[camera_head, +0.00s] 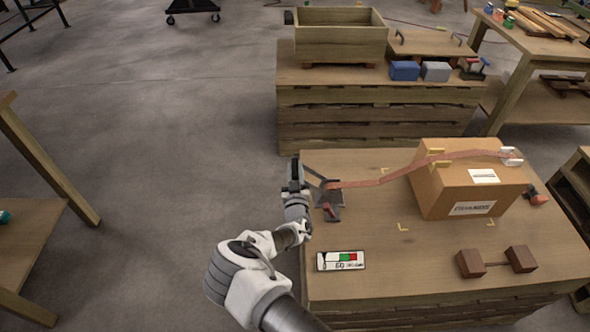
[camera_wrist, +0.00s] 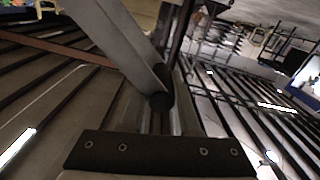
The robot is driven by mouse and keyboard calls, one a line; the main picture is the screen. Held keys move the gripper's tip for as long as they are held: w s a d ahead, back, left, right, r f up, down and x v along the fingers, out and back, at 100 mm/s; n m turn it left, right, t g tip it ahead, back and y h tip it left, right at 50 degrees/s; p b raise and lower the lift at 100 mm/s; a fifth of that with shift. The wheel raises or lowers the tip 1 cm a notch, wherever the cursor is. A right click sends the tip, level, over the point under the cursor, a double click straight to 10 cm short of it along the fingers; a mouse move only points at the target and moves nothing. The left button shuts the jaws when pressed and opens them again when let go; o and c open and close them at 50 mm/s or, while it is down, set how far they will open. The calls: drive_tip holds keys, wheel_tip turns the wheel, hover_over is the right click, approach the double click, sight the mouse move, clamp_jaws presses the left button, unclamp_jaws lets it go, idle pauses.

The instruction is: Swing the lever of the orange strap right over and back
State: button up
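The orange strap (camera_head: 385,178) runs from a dark grey ratchet buckle (camera_head: 331,204) near the table's left edge over a cardboard box (camera_head: 445,190). The buckle's lever (camera_head: 313,176) slants up and left from it. My gripper (camera_head: 295,172) is at the lever's upper left end, at the table's left edge. In the wrist view a grey bar (camera_wrist: 128,42), which looks like the lever, runs from the top left to the middle, close in front of my gripper. The strap also shows there at the left (camera_wrist: 62,49). Whether my fingers are shut on the lever is unclear.
A white panel with green and red marks (camera_head: 341,260) lies at the table's front left. A reddish-brown two-block object (camera_head: 496,261) lies front right. A second table (camera_head: 380,105) with a wooden crate (camera_head: 341,35) stands behind. Open floor is on the left.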

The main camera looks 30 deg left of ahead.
clamp_jaws()
idle(1.0)
